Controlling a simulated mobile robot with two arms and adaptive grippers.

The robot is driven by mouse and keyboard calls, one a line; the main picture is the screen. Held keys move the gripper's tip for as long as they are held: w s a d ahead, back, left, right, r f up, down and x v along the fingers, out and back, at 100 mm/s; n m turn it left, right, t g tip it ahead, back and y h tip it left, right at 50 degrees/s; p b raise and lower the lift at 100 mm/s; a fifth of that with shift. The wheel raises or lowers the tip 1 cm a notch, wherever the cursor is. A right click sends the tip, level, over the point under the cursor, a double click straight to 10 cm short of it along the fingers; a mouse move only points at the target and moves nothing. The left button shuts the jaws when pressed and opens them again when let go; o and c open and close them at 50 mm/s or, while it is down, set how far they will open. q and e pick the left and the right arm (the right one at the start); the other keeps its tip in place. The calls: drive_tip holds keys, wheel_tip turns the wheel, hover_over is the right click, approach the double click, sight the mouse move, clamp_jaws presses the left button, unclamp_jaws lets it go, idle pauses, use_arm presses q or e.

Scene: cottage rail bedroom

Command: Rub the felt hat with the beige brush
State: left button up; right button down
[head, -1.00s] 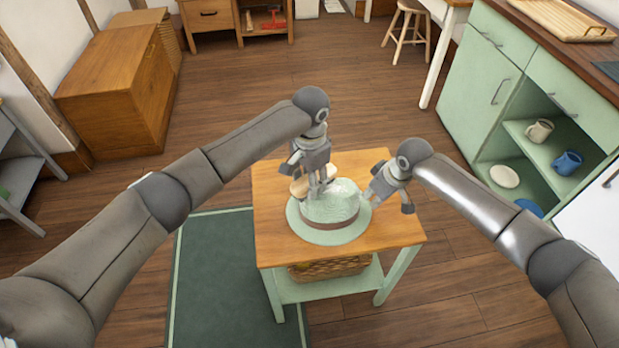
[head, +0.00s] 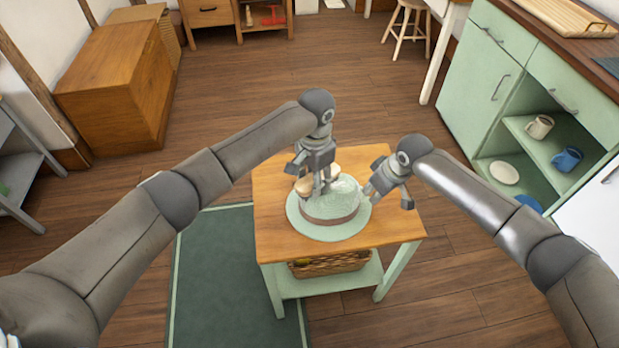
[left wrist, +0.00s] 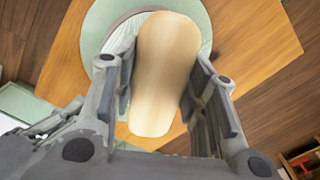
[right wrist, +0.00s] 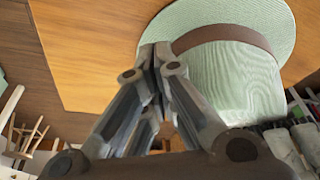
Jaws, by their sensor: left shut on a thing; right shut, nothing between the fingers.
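The pale green felt hat (head: 325,226) with a brown band sits brim-down on the small wooden-topped table. It also shows in the right wrist view (right wrist: 235,75). My left gripper (head: 321,190) is over the left part of the crown, shut on the beige brush (left wrist: 165,60). The brush lies between its fingers, over the hat in the left wrist view; whether it touches the crown cannot be told. My right gripper (head: 375,194) is shut and empty at the right side of the hat, its fingertips close to the brim and band in the right wrist view (right wrist: 158,55).
The table (head: 270,190) has bare wood around the hat and a wicker basket (head: 330,265) on its lower shelf. A green rug (head: 225,275) lies at left. A green cabinet (head: 485,65) with mugs stands at right, a wooden chest (head: 120,85) at far left.

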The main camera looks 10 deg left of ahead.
sight(341, 185)
use_arm(q)
drive_tip(key=shift+w+d+f, duration=0.1)
drive_tip(key=shift+w+d, duration=0.2)
drive_tip(key=shift+d, duration=1.05)
drive_tip(key=shift+w+d+r, duration=0.1)
drive_tip(key=shift+w+d, duration=0.25)
drive_tip(key=shift+d, duration=1)
drive_tip(key=shift+w+d+f, duration=0.1)
drive_tip(key=shift+w+d, duration=0.2)
drive_tip(key=shift+d, duration=1.05)
drive_tip(key=shift+a, duration=0.55)
drive_tip(key=shift+s+a+f, duration=0.1)
drive_tip(key=shift+s+a, duration=0.2)
drive_tip(key=shift+a, duration=0.65)
drive_tip(key=shift+s+a, duration=0.25)
drive_tip(key=shift+a, duration=0.65)
drive_tip(key=shift+s+a+r, duration=0.1)
drive_tip(key=shift+s+a, duration=0.1)
drive_tip(key=shift+a, duration=0.55)
drive_tip(key=shift+s+a+r, duration=0.1)
drive_tip(key=shift+s+a, duration=0.05)
drive_tip(key=shift+a, duration=0.65)
drive_tip(key=shift+s+a+r, duration=0.1)
drive_tip(key=shift+s+a, duration=0.1)
drive_tip(key=shift+a, duration=0.55)
drive_tip(key=shift+d, duration=0.1)
drive_tip(key=shift+r, duration=3.05)
